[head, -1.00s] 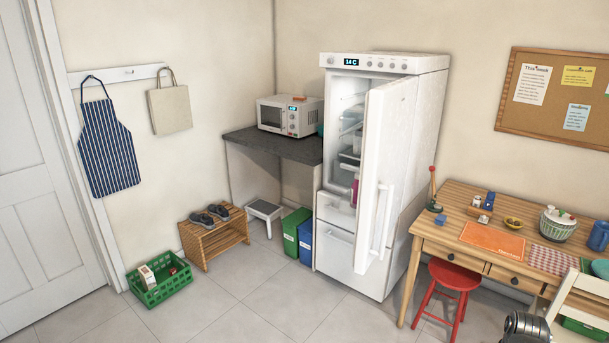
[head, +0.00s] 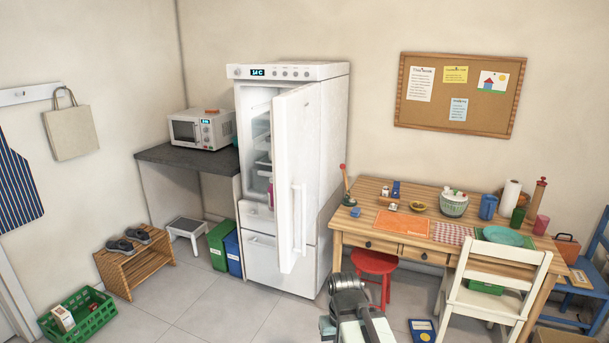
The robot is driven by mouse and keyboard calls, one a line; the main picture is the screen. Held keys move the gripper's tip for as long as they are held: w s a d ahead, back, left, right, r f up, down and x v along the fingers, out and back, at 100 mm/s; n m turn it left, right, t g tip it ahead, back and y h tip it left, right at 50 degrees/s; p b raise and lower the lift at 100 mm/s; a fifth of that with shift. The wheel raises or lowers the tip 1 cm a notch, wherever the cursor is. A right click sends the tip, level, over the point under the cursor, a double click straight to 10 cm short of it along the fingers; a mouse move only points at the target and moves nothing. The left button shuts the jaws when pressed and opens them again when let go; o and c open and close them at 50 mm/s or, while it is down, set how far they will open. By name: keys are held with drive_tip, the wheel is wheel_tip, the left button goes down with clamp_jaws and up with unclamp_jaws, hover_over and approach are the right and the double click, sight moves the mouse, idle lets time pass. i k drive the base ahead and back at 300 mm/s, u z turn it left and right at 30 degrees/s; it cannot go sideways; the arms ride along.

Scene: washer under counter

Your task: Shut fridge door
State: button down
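The white fridge (head: 333,150) stands against the back wall, with a lit display on its top panel. Its upper door (head: 297,150) is partly open, swung out toward me with the hinge on the right. A long vertical handle (head: 299,217) is on the door's face. Shelves and a few items (head: 262,150) show in the gap on the left. Part of my arm shows at the bottom centre, well in front of the fridge and apart from the door. The fingertips of my gripper cannot be made out there.
A wooden table (head: 350,228) stands right of the fridge, with a red stool (head: 374,262) and a white chair (head: 497,285) before it. Green and blue bins (head: 220,245) stand left of the fridge. A green crate (head: 88,318) lies at lower left. Floor (head: 200,305) before the fridge is clear.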

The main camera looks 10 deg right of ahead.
sight(295, 118)
drive_tip(key=i, duration=0.95)
drive_tip(key=u, duration=2)
drive_tip(key=k, duration=0.9)
drive_tip(key=z, duration=0.45)
drive_tip(key=i, duration=1.05)
